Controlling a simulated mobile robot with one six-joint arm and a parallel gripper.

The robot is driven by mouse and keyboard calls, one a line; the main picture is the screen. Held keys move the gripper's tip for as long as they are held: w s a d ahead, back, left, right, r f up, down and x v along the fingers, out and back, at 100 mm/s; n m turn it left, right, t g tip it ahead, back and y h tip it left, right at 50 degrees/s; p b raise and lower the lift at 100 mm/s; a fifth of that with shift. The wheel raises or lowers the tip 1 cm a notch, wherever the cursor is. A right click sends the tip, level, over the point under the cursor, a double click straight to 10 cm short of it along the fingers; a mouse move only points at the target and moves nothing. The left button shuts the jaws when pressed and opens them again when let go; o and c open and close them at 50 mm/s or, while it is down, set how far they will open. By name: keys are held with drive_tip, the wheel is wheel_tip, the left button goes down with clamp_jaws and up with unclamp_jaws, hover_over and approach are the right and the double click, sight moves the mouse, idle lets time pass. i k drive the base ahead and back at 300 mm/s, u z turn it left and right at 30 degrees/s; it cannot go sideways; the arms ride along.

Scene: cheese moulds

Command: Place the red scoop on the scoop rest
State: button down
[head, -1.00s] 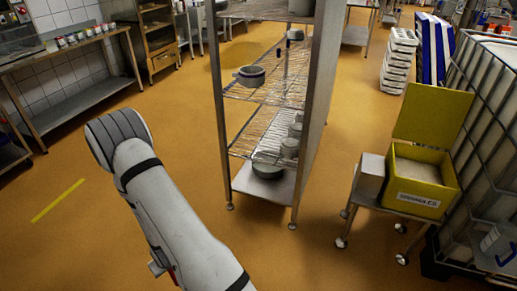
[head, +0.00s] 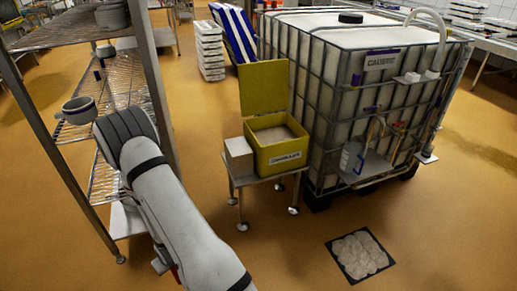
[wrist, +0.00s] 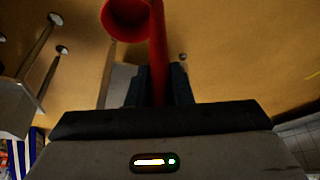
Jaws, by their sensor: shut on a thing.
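In the wrist view my gripper (wrist: 158,84) is shut on the red scoop (wrist: 158,45). The scoop's handle runs up between the dark fingers, and its round bowl (wrist: 126,20) is at the top edge, cut off by the frame. I cannot pick out the scoop rest with certainty.
A wire rack (head: 122,82) with a pot (head: 79,110) stands at the left, close to my arm in the picture. A caged white tank (head: 350,90) stands right of the bin.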

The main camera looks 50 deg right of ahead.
sight(237, 146)
drive_tip(key=z, duration=0.6)
drive_tip(key=i, duration=0.35)
drive_tip(key=z, duration=0.95)
drive_tip(key=i, duration=0.75)
drive_tip(key=u, duration=0.55)
